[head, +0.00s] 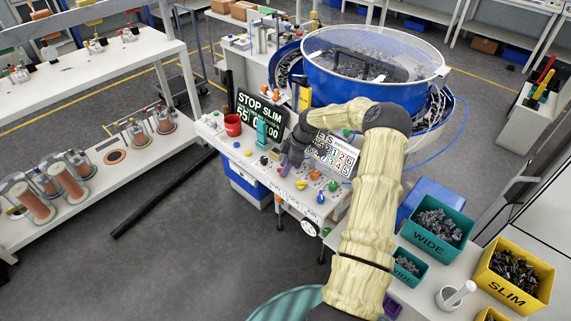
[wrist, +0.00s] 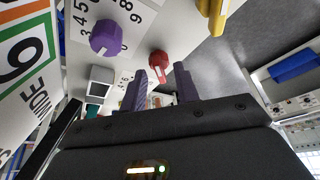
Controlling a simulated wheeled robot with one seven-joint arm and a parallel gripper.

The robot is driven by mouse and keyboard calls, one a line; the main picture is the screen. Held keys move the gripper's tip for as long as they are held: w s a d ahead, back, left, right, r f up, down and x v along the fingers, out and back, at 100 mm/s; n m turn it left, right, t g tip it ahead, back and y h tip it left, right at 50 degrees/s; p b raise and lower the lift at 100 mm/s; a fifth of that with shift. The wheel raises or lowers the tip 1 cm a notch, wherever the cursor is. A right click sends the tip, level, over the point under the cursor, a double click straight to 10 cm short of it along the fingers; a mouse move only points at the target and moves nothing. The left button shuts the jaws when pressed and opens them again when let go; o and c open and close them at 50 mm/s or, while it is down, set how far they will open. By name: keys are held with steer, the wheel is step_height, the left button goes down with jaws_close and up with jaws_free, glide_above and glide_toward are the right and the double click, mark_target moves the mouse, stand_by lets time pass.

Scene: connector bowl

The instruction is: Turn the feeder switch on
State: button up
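The control panel (head: 262,170) of the bowl feeder (head: 345,85) carries several coloured knobs and levers. I cannot tell from labels which one is the feeder switch. In the wrist view a red knob (wrist: 158,62) with a white mark shows just beyond my gripper (wrist: 161,72). My gripper's two purple fingers are apart, with nothing seen held between them. The red knob appears between the fingertips; contact cannot be told. A purple knob (wrist: 104,38) with numbers around it is to the left, and a yellow lever (wrist: 217,15) is at upper right. In the head view my gripper (head: 287,166) is low over the panel.
A black display (head: 262,117) reading STOP SLIM and a red mug (head: 233,125) stand at the panel's back left. A white number board (head: 330,155) stands beside my gripper. Teal WIDE bin (head: 437,243) and yellow SLIM bin (head: 517,298) are at right.

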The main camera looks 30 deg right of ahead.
jaws_close()
steer(key=shift+m, duration=0.4)
steer(key=m+t+b, duration=0.1)
steer(key=m, duration=0.1)
steer(key=shift+s+a+m+h+b, duration=0.1)
steer(key=shift+m+h+b, duration=0.2)
steer(key=shift+h+b, duration=0.1)
steer(key=m+t+h+b, duration=0.1)
steer(key=m, duration=0.2)
steer(key=shift+a+b, duration=0.1)
steer(key=shift+b, duration=0.2)
steer(key=m+b, duration=0.1)
steer(key=m, duration=0.1)
steer(key=m+h+b, duration=0.1)
steer(key=m, duration=0.1)
steer(key=m+h+b, duration=0.1)
steer(key=m, duration=0.1)
steer(key=shift+s+a+m+t, duration=0.1)
steer(key=shift+a+m+t, duration=0.2)
steer(key=shift+m+t, duration=0.1)
steer(key=m+h, duration=0.2)
steer(key=m, duration=0.2)
steer(key=shift+a+r+m, duration=0.1)
steer(key=shift+a+m, duration=0.05)
steer(key=shift+m, duration=0.25)
